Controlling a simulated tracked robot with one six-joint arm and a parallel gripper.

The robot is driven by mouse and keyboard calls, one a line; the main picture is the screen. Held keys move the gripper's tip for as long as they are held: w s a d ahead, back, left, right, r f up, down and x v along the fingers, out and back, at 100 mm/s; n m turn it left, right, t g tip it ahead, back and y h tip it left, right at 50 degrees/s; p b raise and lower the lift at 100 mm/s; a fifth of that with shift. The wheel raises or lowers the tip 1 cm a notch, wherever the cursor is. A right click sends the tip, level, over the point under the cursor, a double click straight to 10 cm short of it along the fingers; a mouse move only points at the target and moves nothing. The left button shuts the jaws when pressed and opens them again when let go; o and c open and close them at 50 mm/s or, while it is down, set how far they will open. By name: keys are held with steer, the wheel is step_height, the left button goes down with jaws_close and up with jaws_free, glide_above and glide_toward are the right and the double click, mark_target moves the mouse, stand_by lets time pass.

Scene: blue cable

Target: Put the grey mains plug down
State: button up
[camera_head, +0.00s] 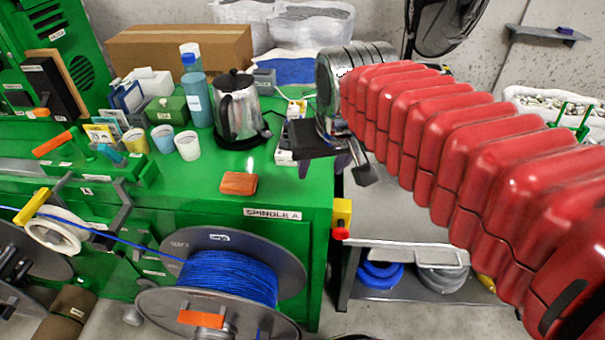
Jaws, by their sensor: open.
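My gripper (338,158) is at the right end of the green bench, beside a white socket strip (285,157). Its dark jaws are apart, one over the bench edge and the other further right. I see nothing held between them. I cannot pick out the grey mains plug with certainty; small pieces sit on the strip, and my gripper hides part of that area. A metal kettle (238,112) stands on a black base to the left of the strip.
An orange block (239,183) lies near the front of the green bench (190,190). Several cups, a blue bottle (196,97) and a cardboard box (180,50) stand further left and back. A blue cable spool (228,275) is below the front edge. A grey trolley (415,215) is at right.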

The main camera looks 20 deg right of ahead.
steer(key=s+a+f, duration=0.1)
steer(key=s+f, duration=0.1)
steer(key=s, duration=0.3)
steer(key=s+a+f+n, duration=0.1)
steer(key=s+f, duration=0.2)
steer(key=s, duration=0.1)
steer(key=shift+s+f+y, duration=0.25)
steer(key=shift+s+y, duration=0.05)
steer(key=shift+s, duration=0.1)
steer(key=shift+a, duration=0.1)
stand_by(0.8)
